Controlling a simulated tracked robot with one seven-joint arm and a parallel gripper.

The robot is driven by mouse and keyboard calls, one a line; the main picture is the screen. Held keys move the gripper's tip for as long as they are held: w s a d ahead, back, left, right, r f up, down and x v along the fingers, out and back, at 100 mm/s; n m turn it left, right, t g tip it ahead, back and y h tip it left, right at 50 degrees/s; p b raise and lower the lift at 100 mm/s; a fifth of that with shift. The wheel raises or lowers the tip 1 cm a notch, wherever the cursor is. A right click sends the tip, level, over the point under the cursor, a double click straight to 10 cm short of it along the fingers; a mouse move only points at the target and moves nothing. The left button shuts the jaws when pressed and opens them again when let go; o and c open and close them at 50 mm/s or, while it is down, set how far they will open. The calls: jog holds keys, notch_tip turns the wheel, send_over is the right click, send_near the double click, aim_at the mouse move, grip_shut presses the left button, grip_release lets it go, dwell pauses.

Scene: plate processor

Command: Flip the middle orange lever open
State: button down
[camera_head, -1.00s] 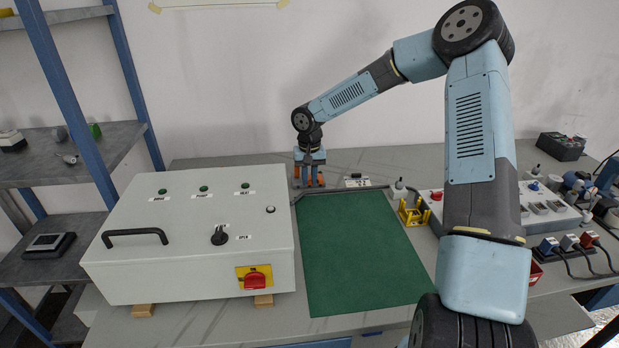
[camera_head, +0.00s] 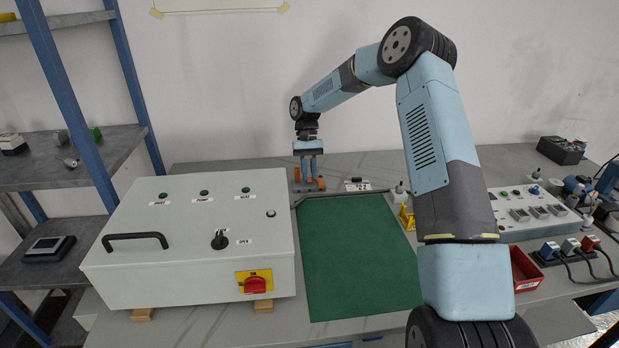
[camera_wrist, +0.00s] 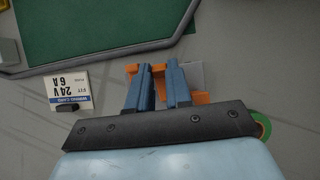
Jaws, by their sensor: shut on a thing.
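The connector block with orange levers stands on the table behind the green mat; its orange parts show low on both sides of my fingers in the head view (camera_head: 321,183). My gripper (camera_head: 308,180) points down over it. In the wrist view the two blue fingers of my gripper (camera_wrist: 159,67) are shut on the middle orange lever (camera_wrist: 158,69), of which only a small piece shows between them. Other orange levers show left (camera_wrist: 131,70) and right (camera_wrist: 202,98) of the fingers. The fingers hide most of the block, and the middle lever's angle cannot be told.
The green mat (camera_head: 355,250) is clear. A large grey cabinet (camera_head: 190,235) stands left, and a yellow holder (camera_head: 405,217) and red bin (camera_head: 524,270) are right. Green tape (camera_wrist: 262,126) shows near the gripper.

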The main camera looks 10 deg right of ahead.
jog(key=shift+w+r+g, duration=0.15)
jog(key=shift+w+g, duration=0.4)
jog(key=shift+g, duration=0.5)
jog(key=shift+w+r+g, duration=0.15)
jog(key=shift+w+g, duration=0.35)
jog(key=shift+g, duration=0.55)
jog(key=c, duration=1.3)
grip_release()
